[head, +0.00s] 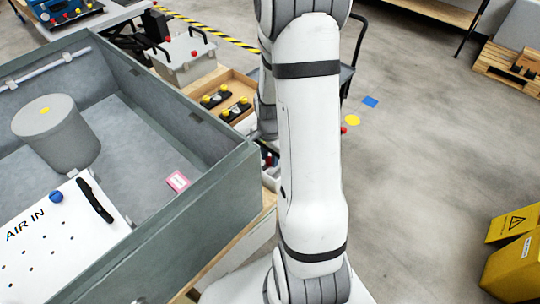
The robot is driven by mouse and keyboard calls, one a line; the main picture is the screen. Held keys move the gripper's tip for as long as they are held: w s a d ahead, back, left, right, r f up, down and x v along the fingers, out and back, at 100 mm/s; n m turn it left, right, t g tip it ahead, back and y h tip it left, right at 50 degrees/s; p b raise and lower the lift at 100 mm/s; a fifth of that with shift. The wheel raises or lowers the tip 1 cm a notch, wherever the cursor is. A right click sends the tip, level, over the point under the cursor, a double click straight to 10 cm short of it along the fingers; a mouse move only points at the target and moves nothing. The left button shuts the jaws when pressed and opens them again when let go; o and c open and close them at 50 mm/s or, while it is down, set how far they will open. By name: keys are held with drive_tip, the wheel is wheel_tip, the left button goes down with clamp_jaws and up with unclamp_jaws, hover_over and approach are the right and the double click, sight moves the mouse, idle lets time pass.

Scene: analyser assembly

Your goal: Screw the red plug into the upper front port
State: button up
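My white arm fills the middle of the head view, and my gripper is not visible. No red plug can be made out for certain. Small red spots show on a grey lidded box (185,58) and on the floor side right of my arm. A grey open-topped housing (215,165) stands at the left. Inside it are a grey cylinder (58,140) with a yellow dot and a white panel (60,245) marked AIR IN, with a blue knob (56,197) and a black handle. The upper front port cannot be identified.
A wooden tray (250,88) with black parts and yellow knobs lies behind the housing. A blue device (62,12) stands at the top left. Yellow warning boxes (512,265) stand at the lower right, and a pallet (510,72) at the far right. The floor between is mostly clear.

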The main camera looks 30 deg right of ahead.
sight(270, 160)
clamp_jaws()
drive_tip(key=shift+r+p, duration=2.4)
drive_tip(key=shift+r, duration=1.15)
